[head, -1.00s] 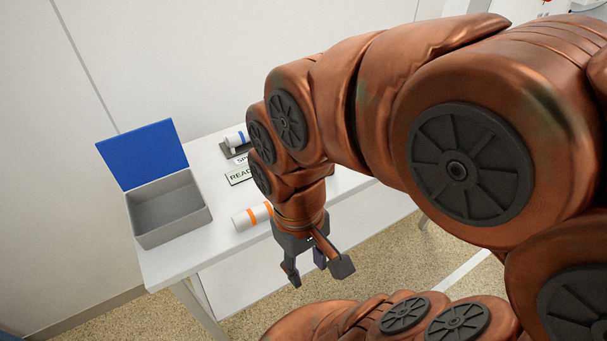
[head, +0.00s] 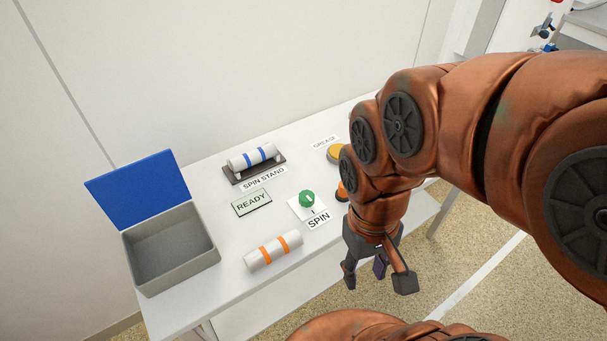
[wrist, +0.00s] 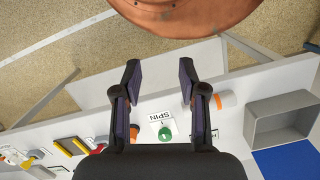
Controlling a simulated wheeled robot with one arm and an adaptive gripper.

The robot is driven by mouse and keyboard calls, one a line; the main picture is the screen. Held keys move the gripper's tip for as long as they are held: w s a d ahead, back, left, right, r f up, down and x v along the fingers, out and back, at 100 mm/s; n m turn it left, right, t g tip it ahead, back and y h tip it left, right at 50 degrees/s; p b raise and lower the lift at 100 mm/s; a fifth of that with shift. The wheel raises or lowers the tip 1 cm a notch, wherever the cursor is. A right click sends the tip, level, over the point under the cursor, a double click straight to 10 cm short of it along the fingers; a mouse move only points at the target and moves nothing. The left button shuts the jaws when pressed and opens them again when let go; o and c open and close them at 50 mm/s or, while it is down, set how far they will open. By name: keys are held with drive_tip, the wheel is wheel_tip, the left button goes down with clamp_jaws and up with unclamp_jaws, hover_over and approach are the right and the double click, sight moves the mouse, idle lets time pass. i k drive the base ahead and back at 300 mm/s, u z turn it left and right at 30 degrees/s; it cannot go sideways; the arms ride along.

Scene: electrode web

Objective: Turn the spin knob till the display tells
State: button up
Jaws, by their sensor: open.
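The green spin knob (head: 307,199) sits on a white plate labelled SPIN on the table. It also shows in the wrist view (wrist: 165,134), between and beyond my fingers. The display (head: 252,203) beside it reads READY. Behind, a dark spin stand (head: 250,171) bears a white cylinder with blue bands (head: 252,157). My gripper (head: 378,280) hangs open and empty in front of the table's front edge, to the right of the knob and apart from it. In the wrist view its two fingers (wrist: 160,85) are spread wide.
A white cylinder with orange bands (head: 273,251) lies near the front edge. An open grey box (head: 170,250) with a blue lid (head: 137,189) stands at the left. A yellow-topped item (head: 338,153) by the GREASE label (head: 325,142) is partly behind my arm.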

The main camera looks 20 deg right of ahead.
sight(306, 199)
drive_tip(key=i, duration=0.25)
drive_tip(key=z, duration=0.5)
drive_tip(key=k, duration=1.35)
drive_tip(key=u, duration=1.05)
drive_tip(key=i, duration=1)
